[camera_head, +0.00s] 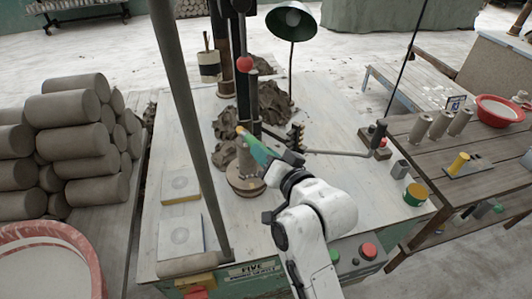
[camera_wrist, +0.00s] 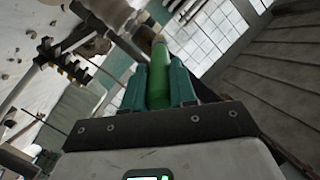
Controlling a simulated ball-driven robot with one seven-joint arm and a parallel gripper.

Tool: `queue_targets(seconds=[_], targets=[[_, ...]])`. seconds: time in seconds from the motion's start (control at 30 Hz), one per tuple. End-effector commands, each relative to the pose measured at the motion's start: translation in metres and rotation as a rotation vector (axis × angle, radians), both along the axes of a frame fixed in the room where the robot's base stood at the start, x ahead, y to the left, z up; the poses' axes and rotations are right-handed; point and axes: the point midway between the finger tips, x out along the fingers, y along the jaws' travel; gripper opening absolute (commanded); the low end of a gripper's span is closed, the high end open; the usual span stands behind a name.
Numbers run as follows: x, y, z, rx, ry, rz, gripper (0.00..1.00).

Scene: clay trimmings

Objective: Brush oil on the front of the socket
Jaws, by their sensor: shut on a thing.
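My gripper (camera_head: 262,150) is over the work table, at the dark upright column of the press. It is shut on a green-handled brush (camera_wrist: 158,75), which stands between the two green fingers in the wrist view. In the head view a small yellow-orange end (camera_head: 240,130) shows beyond the fingers, close to the column. The socket appears to be the brown round part (camera_head: 246,178) low on the column, partly hidden by my gripper and arm. I cannot tell whether the bristles touch it or whether oil is on it.
Clay trimmings (camera_head: 272,100) lie behind the column. A slanted grey bar (camera_head: 190,120) crosses the table's left side. A lever (camera_head: 340,153) reaches right. A yellow-and-green tin (camera_head: 415,194) stands at the right edge. Clay cylinders (camera_head: 70,108) are stacked at left.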

Motion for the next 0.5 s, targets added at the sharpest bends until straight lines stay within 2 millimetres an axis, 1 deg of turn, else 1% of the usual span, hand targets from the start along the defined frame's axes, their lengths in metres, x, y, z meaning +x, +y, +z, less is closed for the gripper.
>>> queue_targets(seconds=[0.3, 0.5], targets=[[0.008, -0.025, -0.001, 0.0, 0.0, -0.005, 0.0], [0.012, -0.037, -0.001, 0.0, 0.001, -0.002, 0.0]])
